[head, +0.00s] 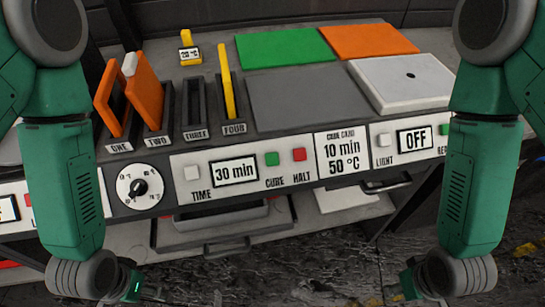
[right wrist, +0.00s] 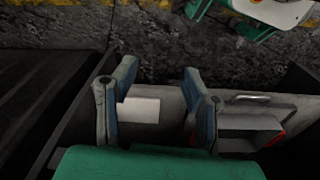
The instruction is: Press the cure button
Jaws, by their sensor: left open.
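The green cure button (head: 271,159) is on the white front panel, labelled CURE, between the 30 min display (head: 235,172) and the red halt button (head: 299,154). A cure card (head: 342,153) reads 10 min, 50 °C. My left gripper (head: 140,291) is low at the bottom left of the head view, well away from the button; its fingers are mostly hidden. My right gripper is low at the bottom right; in the right wrist view its two fingers (right wrist: 158,95) are spread apart with nothing between them.
A black dial (head: 140,187) is left on the panel. Slots one, two, three and four hold orange and yellow pieces, with slot three (head: 195,110) empty. Green (head: 285,47) and orange (head: 368,40) sheets lie behind. An OFF display (head: 415,138) is at right. Open drawers project below.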

